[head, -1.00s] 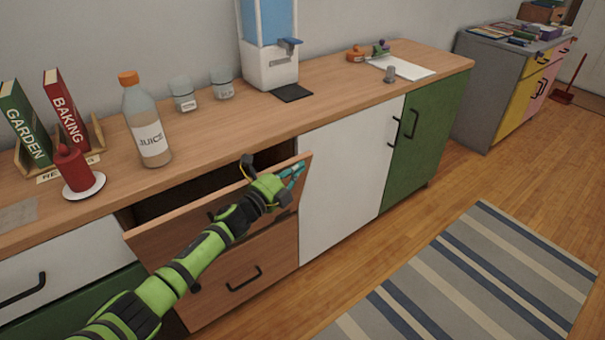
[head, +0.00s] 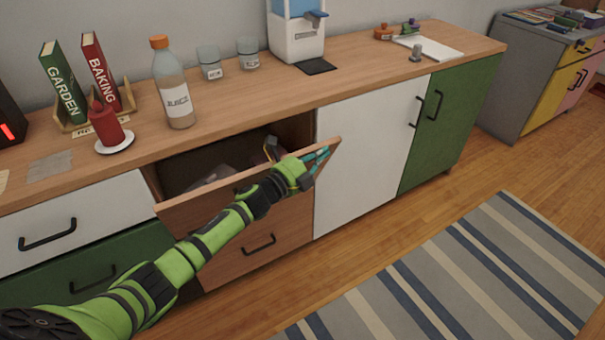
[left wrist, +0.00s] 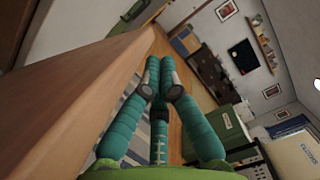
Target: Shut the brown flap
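The brown flap (head: 225,205) is a wooden front panel under the counter. It leans outward at its top, leaving a dark opening above it, where pale contents partly show. My left gripper (head: 318,158) is at the flap's upper right corner, and the arm crosses in front of the panel. In the left wrist view the teal fingers (left wrist: 160,82) are brought together at their tips with nothing visible between them. The wooden panel (left wrist: 85,95) runs close along their left side; I cannot tell whether they touch it. My right gripper is not in view.
The counter (head: 230,112) above holds a juice bottle (head: 174,85), a red candle (head: 106,125), books, jars and a water dispenser (head: 296,35). A white door (head: 365,155) stands right of the flap. A striped rug (head: 450,280) lies on open floor in front.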

